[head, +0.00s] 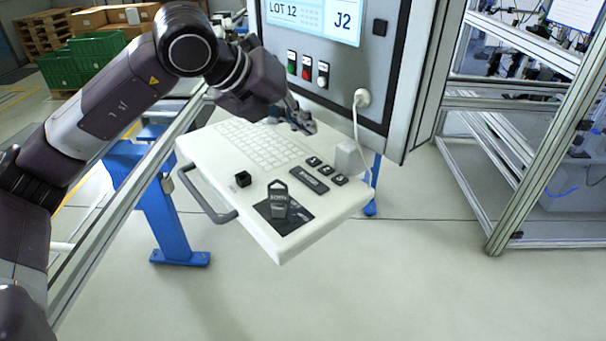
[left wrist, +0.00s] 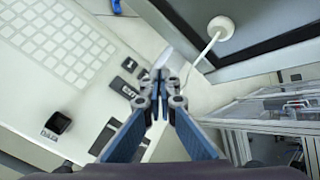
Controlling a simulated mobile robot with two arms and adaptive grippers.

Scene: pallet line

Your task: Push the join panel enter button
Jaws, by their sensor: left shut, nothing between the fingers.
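The join panel (head: 349,85) stands at the top middle of the head view, with a lit screen (head: 315,18) reading "LOT 12" and "J2". Below the screen are a green switch (head: 292,63), a red one (head: 306,68) and a dark one (head: 323,75). A white shelf in front carries a keyboard (head: 262,146), a wide black key (head: 309,178) and small black keys (head: 326,170). I cannot read an enter label. My left gripper (head: 305,123) is shut and empty above the shelf's far side; its fingertips also show in the left wrist view (left wrist: 160,82). My right gripper is not in view.
A small black cube (head: 243,178) and a grey tag-like block (head: 278,200) on a dark pad stand on the shelf. A white plug and cable (head: 362,98) hang from the panel. A grey handle (head: 205,200) juts from the front edge. Metal framing (head: 540,130) stands right.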

